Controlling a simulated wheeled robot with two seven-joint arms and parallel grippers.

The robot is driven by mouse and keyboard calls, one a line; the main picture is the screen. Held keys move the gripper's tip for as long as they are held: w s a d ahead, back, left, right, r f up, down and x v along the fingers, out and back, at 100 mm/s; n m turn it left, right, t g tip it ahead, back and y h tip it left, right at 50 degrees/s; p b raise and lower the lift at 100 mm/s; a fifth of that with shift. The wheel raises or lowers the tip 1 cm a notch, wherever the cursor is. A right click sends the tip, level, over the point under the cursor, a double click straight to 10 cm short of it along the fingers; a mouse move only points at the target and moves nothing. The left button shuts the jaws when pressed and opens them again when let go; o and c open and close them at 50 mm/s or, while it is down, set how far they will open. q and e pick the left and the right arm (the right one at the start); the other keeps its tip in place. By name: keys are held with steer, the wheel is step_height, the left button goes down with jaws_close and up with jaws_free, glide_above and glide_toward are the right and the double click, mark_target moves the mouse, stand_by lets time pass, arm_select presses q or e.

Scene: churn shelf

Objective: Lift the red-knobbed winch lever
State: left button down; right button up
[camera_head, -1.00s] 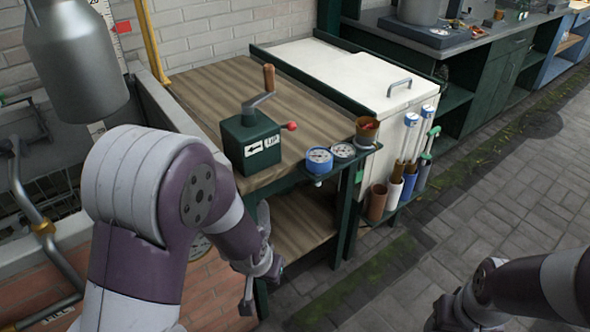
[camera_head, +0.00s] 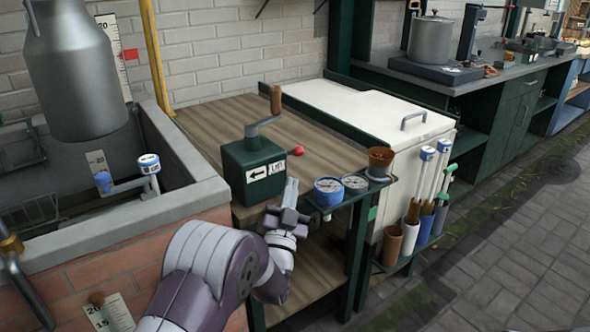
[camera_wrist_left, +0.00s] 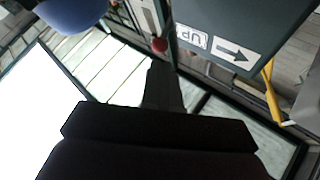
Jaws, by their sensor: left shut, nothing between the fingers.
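The winch is a dark green box (camera_head: 240,172) on the wooden-topped bench, with an arrow label and an "UP" label on its front. A short lever ends in a red knob (camera_head: 298,150) at the box's right side. A crank with a wooden handle (camera_head: 276,99) rises from its top. My left gripper (camera_head: 291,186) is shut and empty, pointing up in front of the box, below the knob and apart from it in the head view. In the left wrist view the red knob (camera_wrist_left: 159,44) shows just beyond the shut fingertips (camera_wrist_left: 161,66). My right gripper is out of view.
Two round gauges (camera_head: 329,191) and a rust-coloured cup (camera_head: 380,162) sit on a small shelf right of my left gripper. A white-lidded chest (camera_head: 360,112) stands behind. A metal churn (camera_head: 78,70) hangs at left above a brick-walled trough (camera_head: 120,224).

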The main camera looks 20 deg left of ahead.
mark_target(295, 151)
arm_select(q)
steer(key=x, duration=0.6)
steer(key=shift+b, duration=0.3)
step_height(295, 151, up, 2)
steer(key=shift+w+a+n+g+y+p, duration=0.15)
steer(key=shift+n+g+y+p, duration=0.45)
steer(key=shift+p, duration=0.65)
steer(key=shift+n, duration=0.4)
steer(key=shift+f, duration=0.2)
